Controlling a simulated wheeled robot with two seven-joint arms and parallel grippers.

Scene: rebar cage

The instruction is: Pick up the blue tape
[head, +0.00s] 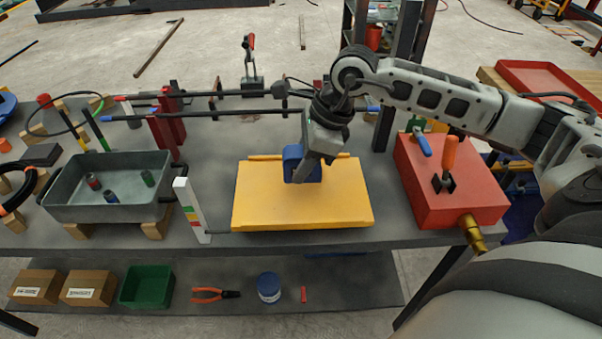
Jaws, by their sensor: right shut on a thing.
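The blue tape (294,160) is a blue roll standing on edge at the far middle part of the yellow board (260,208). My right gripper (308,171) reaches in from the right and points down at the tape. It is shut on the tape, and one finger shows in front of the roll. The gripper hides part of the tape's right side. I cannot tell whether the tape touches the board or is just above it. My left gripper is not in view.
A grey metal tray (110,208) with small coloured cylinders stands at the left. A red box (450,200) with an orange-handled tool stands at the right. Two dark bars (215,113) run across the back. A white post (191,210) stands just left of the board.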

